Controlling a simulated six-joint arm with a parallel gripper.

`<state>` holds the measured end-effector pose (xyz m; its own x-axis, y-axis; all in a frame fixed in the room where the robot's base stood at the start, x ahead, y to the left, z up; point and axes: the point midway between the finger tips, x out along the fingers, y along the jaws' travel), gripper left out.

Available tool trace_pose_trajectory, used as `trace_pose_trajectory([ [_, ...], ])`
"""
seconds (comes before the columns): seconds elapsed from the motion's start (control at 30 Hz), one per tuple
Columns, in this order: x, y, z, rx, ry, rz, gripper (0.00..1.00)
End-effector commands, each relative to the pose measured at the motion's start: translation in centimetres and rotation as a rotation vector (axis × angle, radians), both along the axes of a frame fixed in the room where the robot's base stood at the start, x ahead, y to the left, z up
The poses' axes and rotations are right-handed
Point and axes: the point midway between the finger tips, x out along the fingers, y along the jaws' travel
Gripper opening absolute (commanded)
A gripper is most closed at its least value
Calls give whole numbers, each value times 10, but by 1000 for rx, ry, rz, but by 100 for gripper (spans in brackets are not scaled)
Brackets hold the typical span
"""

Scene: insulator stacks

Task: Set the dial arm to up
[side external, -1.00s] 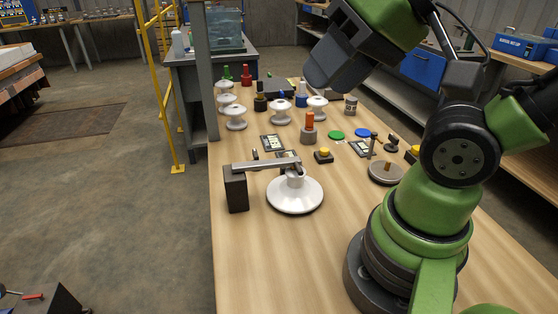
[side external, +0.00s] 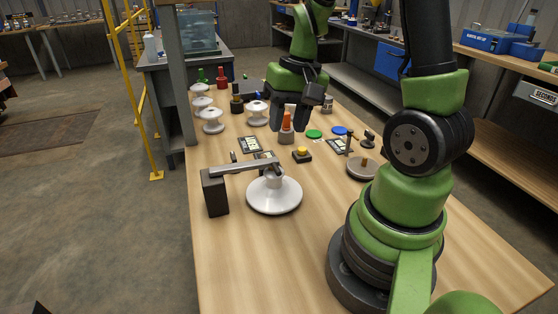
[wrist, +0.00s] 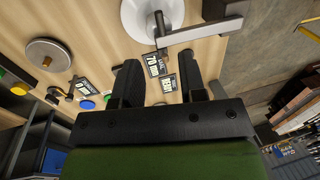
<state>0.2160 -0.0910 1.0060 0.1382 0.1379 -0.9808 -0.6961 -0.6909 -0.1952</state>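A grey horizontal arm (side external: 245,167), which I take for the dial arm, reaches from a dark block (side external: 215,192) to above a white disc-shaped insulator (side external: 274,196). It lies roughly level. In the wrist view the grey arm (wrist: 205,32) shows at the top, beside the white disc (wrist: 139,18). My gripper (side external: 289,124) hangs over the bench beyond the arm, with its fingers apart. An orange-topped post shows between them in the side view. In the wrist view nothing sits between my fingers (wrist: 158,64) except bench and small cards beyond.
Printed cards (side external: 248,144) lie behind the arm. A yellow button (side external: 302,154) and a round grey plate with a knob (side external: 362,173) stand to the right. White insulators (side external: 212,121) and coloured posts stand at the back. The front bench is clear.

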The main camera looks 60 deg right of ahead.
Motion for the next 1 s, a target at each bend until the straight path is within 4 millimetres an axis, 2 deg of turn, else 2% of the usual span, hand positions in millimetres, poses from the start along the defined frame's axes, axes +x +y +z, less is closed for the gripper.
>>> trace_pose_trajectory([
  [0.23, 4, 7, -42, 4, 11, 1, 38],
  [0.43, 8, 11, -68, 0, 7, 2, 38],
  [0.7, 12, 13, -84, 0, 0, 2, 38],
  [1.0, 12, 13, -89, -2, 2, 2, 38],
])
